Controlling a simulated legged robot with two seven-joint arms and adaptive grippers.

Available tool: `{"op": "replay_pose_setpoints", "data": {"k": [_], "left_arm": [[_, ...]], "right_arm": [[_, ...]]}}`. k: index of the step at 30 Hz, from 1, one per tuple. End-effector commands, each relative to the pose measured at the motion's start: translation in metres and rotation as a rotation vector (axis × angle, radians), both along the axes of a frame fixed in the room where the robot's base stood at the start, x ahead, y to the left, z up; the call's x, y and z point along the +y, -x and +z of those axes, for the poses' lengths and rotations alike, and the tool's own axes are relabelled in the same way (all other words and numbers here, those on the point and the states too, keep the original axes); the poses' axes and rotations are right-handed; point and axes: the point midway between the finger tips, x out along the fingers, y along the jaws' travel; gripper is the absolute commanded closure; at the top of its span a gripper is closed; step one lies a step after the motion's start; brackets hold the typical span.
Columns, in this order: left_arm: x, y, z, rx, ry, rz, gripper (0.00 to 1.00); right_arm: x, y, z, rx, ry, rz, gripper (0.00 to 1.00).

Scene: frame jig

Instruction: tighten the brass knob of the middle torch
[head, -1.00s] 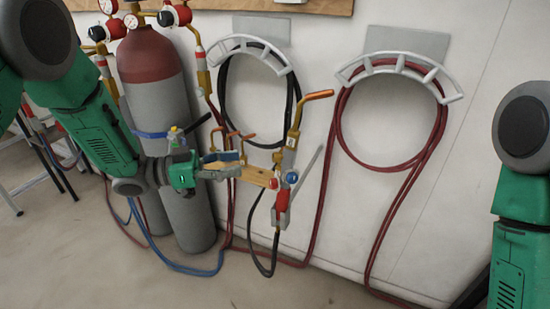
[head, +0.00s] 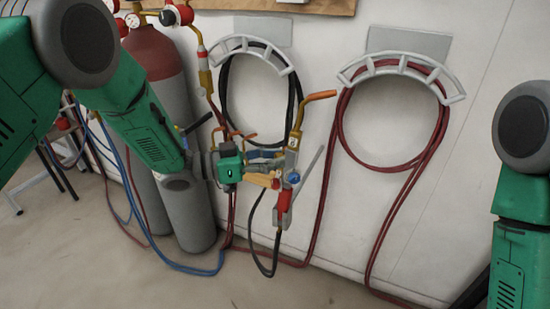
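Several torches with copper tips stand together at a small wooden rack (head: 262,180) in the middle of the head view. The right-hand torch (head: 294,140) is the clearest, with a long bent copper tip and red and blue parts below. Two smaller copper tips show behind my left gripper (head: 272,163). The middle torch's brass knob cannot be made out; my gripper covers part of this area. My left gripper reaches in from the left at rack height, close to the right-hand torch. Its fingers are too small and overlapped to read, and contact is unclear. My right gripper is out of view.
Gas cylinders (head: 180,110) with gauges stand at the left, close behind my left arm. A black hose hangs from a bracket (head: 248,50) behind the torches; a red hose (head: 340,130) hangs to the right. The floor in front is mostly clear.

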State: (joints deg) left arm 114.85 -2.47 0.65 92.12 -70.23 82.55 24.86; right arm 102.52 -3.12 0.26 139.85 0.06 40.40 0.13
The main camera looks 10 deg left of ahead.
Motion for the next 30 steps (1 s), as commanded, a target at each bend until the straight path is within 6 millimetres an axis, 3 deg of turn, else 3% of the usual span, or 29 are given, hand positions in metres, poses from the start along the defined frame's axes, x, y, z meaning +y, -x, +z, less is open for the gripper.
{"op": "replay_pose_setpoints", "data": {"k": [6,15,22,23,24,25,30], "left_arm": [[-0.0005,-0.0001,-0.0001,-0.015,-0.010,-0.001,1.00],[-0.0005,-0.0003,0.0006,-0.197,-0.105,-0.024,1.00],[-0.0005,-0.0007,0.0009,-0.200,-0.106,-0.024,1.00],[-0.0005,-0.0007,0.0009,-0.200,-0.106,-0.024,0.78],[-0.0005,-0.0007,0.0009,-0.199,-0.105,-0.024,0.64],[-0.0005,-0.0007,0.0009,-0.199,-0.105,-0.024,0.59],[-0.0005,-0.0004,0.0008,-0.198,-0.105,-0.024,0.59]], "right_arm": [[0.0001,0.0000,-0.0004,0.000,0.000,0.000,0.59],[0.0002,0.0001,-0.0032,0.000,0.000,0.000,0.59],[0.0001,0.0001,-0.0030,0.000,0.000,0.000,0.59],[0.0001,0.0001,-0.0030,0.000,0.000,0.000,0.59],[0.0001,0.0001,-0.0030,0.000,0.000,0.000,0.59],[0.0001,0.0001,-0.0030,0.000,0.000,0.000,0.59],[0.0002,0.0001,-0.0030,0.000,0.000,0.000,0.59]]}}
